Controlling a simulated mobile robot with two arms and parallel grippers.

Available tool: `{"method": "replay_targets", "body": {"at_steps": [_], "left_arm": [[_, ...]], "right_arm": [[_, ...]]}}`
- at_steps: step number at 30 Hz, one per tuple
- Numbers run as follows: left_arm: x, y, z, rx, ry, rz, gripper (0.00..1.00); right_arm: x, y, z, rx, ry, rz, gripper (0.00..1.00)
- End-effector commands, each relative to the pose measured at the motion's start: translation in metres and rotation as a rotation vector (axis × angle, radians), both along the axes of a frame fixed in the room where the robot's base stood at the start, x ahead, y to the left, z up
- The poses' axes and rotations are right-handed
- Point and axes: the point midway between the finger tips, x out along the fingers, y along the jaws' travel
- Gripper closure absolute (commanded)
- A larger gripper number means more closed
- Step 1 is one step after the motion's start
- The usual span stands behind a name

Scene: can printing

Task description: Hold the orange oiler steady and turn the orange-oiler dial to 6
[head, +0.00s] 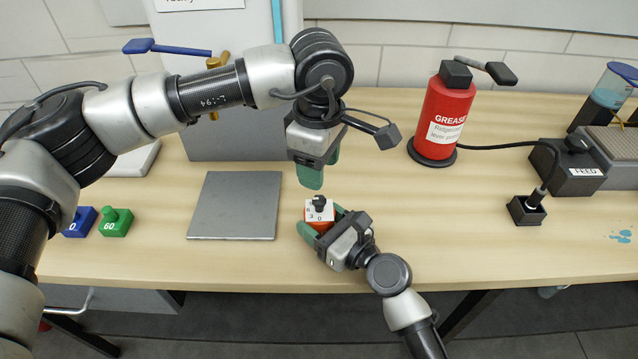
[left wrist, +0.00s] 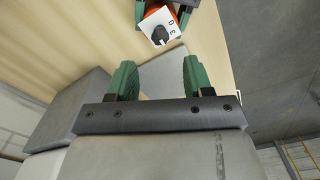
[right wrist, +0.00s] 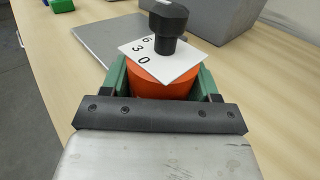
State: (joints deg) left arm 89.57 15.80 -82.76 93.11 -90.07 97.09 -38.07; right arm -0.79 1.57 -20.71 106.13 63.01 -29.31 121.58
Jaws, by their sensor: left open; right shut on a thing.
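The orange oiler (head: 321,224) stands on the table with a white dial plate (head: 318,211) and a black knob (head: 319,201) on top. In the right wrist view the plate (right wrist: 165,62) shows 0, 3 and 6, with the knob (right wrist: 168,20) above it; I cannot tell the knob's setting. My right gripper (head: 323,225) is shut on the oiler's orange body (right wrist: 163,84) from the front. My left gripper (head: 313,172) is open and empty above the knob, apart from it. In the left wrist view the dial plate (left wrist: 160,24) lies beyond the left fingertips.
A grey plate (head: 236,205) lies left of the oiler. Green (head: 116,222) and blue (head: 80,222) dial blocks sit further left. A red grease can (head: 443,120) stands back right, its black hose running to a feed box (head: 566,170). The table between oiler and can is clear.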

Motion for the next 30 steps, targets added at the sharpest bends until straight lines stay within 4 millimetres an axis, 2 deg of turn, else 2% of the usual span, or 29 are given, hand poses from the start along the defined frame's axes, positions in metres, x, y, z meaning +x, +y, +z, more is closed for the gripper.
{"method": "replay_targets", "body": {"at_steps": [3, 9, 22, 23, 28, 30], "left_arm": [[0.001, 0.0, 0.023, -0.001, -0.002, 0.001, 0.49], [0.0, 0.0, 0.044, 0.001, 0.0, 0.001, 0.49], [0.0, 0.0, 0.048, 0.001, 0.0, 0.001, 0.49], [0.0, 0.0, 0.048, 0.001, 0.0, 0.001, 0.49], [0.0, 0.0, 0.048, 0.001, 0.0, 0.001, 0.49], [0.0, 0.0, 0.048, 0.001, 0.0, 0.001, 0.49]], "right_arm": [[0.0, 0.0, -0.001, 0.0, 0.001, 0.001, 0.73], [0.0, 0.0, -0.001, 0.0, 0.001, 0.001, 0.73], [0.0, 0.0, -0.001, 0.0, 0.001, 0.001, 0.73], [0.0, 0.0, -0.001, 0.0, 0.001, 0.001, 0.36], [0.0, 0.0, 0.0, 0.0, 0.001, 0.001, 0.1], [0.0, 0.0, 0.0, 0.001, 0.001, 0.001, 0.1]]}}
